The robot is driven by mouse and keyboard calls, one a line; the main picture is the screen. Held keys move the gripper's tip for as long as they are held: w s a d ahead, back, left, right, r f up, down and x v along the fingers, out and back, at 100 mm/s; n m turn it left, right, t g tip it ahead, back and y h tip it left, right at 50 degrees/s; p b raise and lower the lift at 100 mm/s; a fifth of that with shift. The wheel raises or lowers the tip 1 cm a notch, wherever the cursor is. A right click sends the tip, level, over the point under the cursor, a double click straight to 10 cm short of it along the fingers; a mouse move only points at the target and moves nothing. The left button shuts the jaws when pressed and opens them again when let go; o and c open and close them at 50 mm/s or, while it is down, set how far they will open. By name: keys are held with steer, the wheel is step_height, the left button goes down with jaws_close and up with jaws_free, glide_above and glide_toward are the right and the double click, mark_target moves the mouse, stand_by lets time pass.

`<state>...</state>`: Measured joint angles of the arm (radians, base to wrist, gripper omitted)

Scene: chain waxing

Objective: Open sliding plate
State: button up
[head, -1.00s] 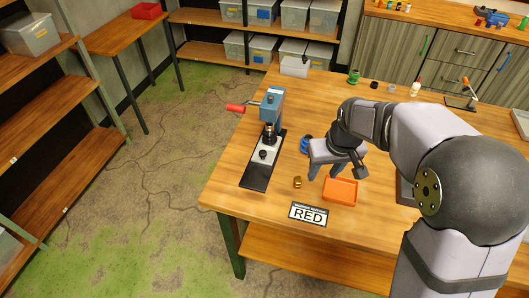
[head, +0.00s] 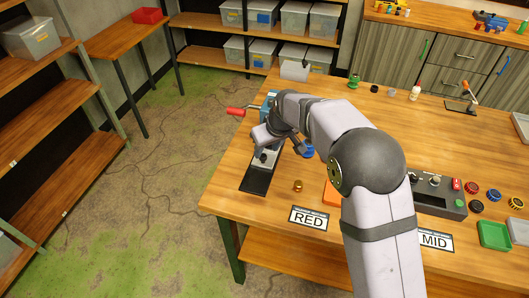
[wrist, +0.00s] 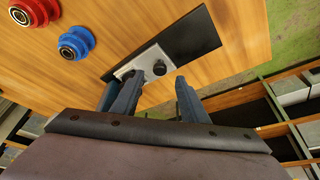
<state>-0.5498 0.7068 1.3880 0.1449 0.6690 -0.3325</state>
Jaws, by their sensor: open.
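The sliding plate (wrist: 146,63) is silver with a round black knob (wrist: 159,68) and lies on a long black base (wrist: 190,36). In the head view the plate (head: 266,157) is partly hidden by my gripper, while the front of the black base (head: 257,181) shows. My gripper (wrist: 156,78) is open and empty. Its two fingers stand apart near the knob in the wrist view, and I cannot tell whether either touches it. In the head view my gripper (head: 278,150) is above the plate end of the base.
A blue wheel (head: 308,151) and a small gold part (head: 298,186) lie right of the base. A red crank handle (head: 236,111) sticks out behind it. An orange tray (head: 331,196) is partly hidden by my arm. A RED sign (head: 308,218) lies near the front edge.

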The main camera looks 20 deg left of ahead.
mark_target(263, 156)
steer(key=shift+p+x, duration=0.9)
steer(key=shift+x, duration=1.6)
jaws_close()
